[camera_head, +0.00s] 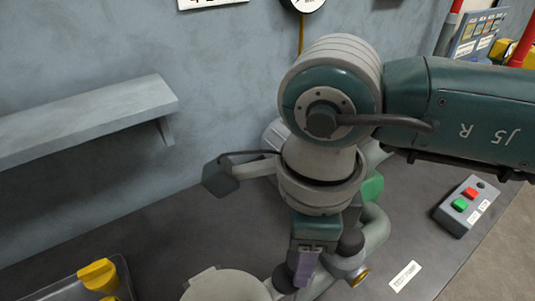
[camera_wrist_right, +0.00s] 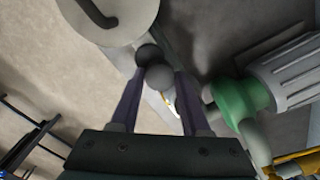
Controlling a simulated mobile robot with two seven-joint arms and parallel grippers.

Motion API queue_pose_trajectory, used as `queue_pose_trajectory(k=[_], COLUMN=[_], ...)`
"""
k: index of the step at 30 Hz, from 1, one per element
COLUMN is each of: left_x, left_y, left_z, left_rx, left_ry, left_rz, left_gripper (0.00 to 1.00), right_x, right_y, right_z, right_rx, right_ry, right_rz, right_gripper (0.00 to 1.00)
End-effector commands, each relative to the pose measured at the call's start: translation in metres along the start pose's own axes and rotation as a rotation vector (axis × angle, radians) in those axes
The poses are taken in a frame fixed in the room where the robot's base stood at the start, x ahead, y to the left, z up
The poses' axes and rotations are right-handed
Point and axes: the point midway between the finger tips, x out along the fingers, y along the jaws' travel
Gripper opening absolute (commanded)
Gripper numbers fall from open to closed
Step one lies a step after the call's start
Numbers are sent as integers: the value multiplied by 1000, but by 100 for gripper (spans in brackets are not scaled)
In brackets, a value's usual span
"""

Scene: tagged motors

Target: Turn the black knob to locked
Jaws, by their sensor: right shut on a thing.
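The black knob shows as dark rounded ends between my right fingers in the right wrist view (camera_wrist_right: 158,78). In the head view a dark rounded end (camera_head: 350,243) shows beside the fingers, and another lies on their left. My right gripper (camera_head: 304,272) points down, with its purple fingers on either side of the knob, shut on it. The fingers hide part of the knob, and I cannot read its position mark. My left gripper is in neither view.
A grey pipe (camera_head: 376,232) and a round grey housing (camera_head: 222,288) crowd the gripper. A green part (camera_wrist_right: 238,100) adjoins a ribbed grey motor (camera_wrist_right: 288,72). A button box (camera_head: 464,206) stands right, yellow parts (camera_head: 97,273) front left, and a shelf (camera_head: 85,118) on the wall.

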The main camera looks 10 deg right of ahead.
Motion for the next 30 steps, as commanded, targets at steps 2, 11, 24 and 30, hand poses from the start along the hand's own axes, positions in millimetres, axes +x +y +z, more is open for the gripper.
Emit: queue_pose_trajectory(k=[2, 11, 24, 30], left_x=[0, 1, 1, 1], left_y=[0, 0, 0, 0], left_z=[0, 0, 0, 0], left_rx=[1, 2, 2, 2], left_ry=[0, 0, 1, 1], left_rz=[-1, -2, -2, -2], left_gripper=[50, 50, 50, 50], right_x=[0, 0, -1, 0], right_y=[0, 0, 0, 0], right_z=[0, 0, 0, 0], right_rx=[0, 57, 132, 131], right_ry=[0, -1, -1, -1], right_rz=[0, 0, 0, 0], right_gripper=[7, 0, 52, 74])
